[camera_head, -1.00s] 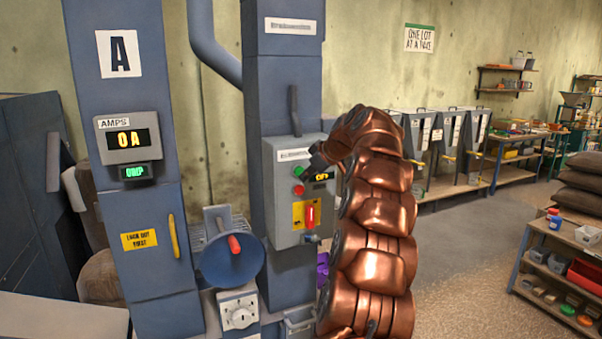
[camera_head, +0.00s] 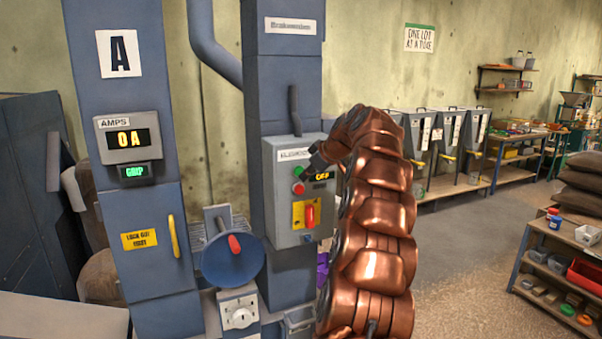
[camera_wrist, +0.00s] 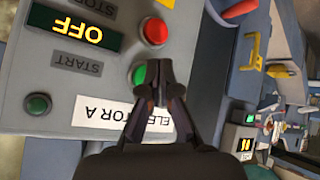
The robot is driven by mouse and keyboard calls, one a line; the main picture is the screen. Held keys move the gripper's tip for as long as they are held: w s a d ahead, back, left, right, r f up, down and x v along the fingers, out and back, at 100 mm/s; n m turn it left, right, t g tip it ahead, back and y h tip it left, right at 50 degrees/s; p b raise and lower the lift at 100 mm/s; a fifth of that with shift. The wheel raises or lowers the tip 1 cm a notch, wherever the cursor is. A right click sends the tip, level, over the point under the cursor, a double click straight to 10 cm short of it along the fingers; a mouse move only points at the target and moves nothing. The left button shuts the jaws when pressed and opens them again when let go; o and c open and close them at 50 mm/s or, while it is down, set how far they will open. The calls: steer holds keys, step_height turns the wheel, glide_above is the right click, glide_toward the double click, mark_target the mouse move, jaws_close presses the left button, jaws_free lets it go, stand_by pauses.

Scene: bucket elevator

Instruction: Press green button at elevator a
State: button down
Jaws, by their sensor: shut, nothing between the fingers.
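The elevator A control box (camera_head: 272,215) is a grey panel on a blue column. Its green button (camera_head: 298,172) sits above a red button (camera_head: 298,188). In the wrist view the panel looks upside down, with the green button (camera_wrist: 138,75) beside the START label and partly hidden by my fingertips. The red button (camera_wrist: 155,30) and an OFF display (camera_wrist: 76,27) are nearby. My gripper (camera_wrist: 152,76) is shut and empty, its tips at the green button's edge; I cannot tell whether they touch. In the head view my gripper (camera_head: 309,172) is at the panel.
A smaller green button or lamp (camera_wrist: 37,105) is on the same panel. A red handle on a yellow plate (camera_head: 307,213) is below the buttons. Open floor lies to the right.

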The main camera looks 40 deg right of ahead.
steer(key=shift+w, duration=0.15)
steer(key=shift+w+d, duration=0.15)
steer(key=shift+w, duration=0.15)
steer(key=shift+w+d, duration=0.15)
steer(key=shift+w, duration=0.35)
stand_by(0.8)
steer(key=shift+s, duration=0.1)
stand_by(0.3)
steer(key=shift+s+a+b, duration=0.35)
steer(key=shift+s+b, duration=0.45)
steer(key=shift+b, duration=0.05)
